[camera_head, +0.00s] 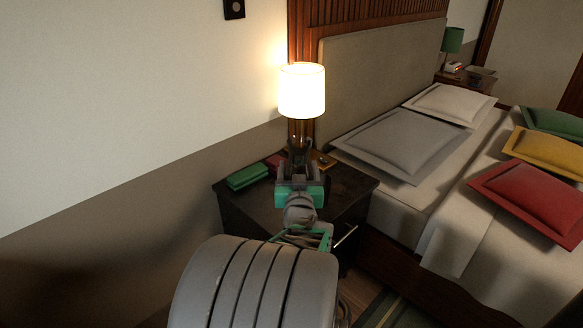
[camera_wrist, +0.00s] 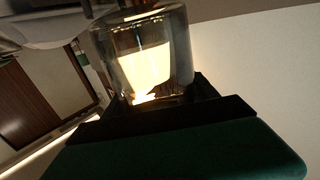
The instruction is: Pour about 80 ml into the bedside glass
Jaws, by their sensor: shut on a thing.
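My gripper (camera_head: 299,160) is over the dark nightstand (camera_head: 345,192), in front of the lit lamp in the head view. It is shut on a clear glass vessel (camera_wrist: 143,60), which fills the upper middle of the wrist view. The lamp's glow shows through its wall. I cannot tell whether the vessel holds liquid, or whether it is a carafe or a drinking glass. In the head view my gripper and arm hide most of it. I cannot make out a separate bedside glass in either view.
The lit table lamp (camera_head: 302,91) stands at the back of the nightstand. A green box (camera_head: 249,176) and a red item (camera_head: 273,162) lie left of my gripper. The bed with pillows (camera_head: 401,142) is at right, the wall (camera_head: 120,110) at left.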

